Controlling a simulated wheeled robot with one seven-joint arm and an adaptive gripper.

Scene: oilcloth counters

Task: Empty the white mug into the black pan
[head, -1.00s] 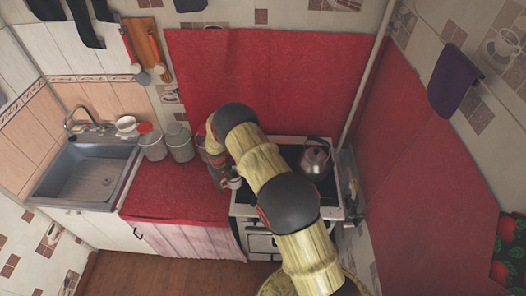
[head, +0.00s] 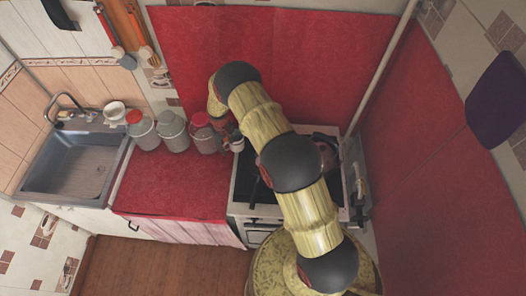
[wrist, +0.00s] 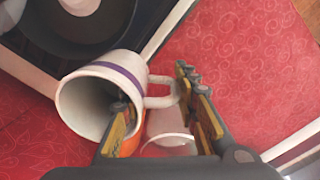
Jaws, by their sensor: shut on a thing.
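In the head view the mug (head: 237,145) is small, beside my gripper (head: 228,134) at the stove's back left corner. In the head view my arm hides much of the pan.
Several jars, including a red-lidded one (head: 143,131), line the back of the red counter (head: 175,185). The front of that counter is clear. A kettle (head: 327,153) stands on the stove, partly behind my arm. A sink (head: 72,165) lies at the left.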

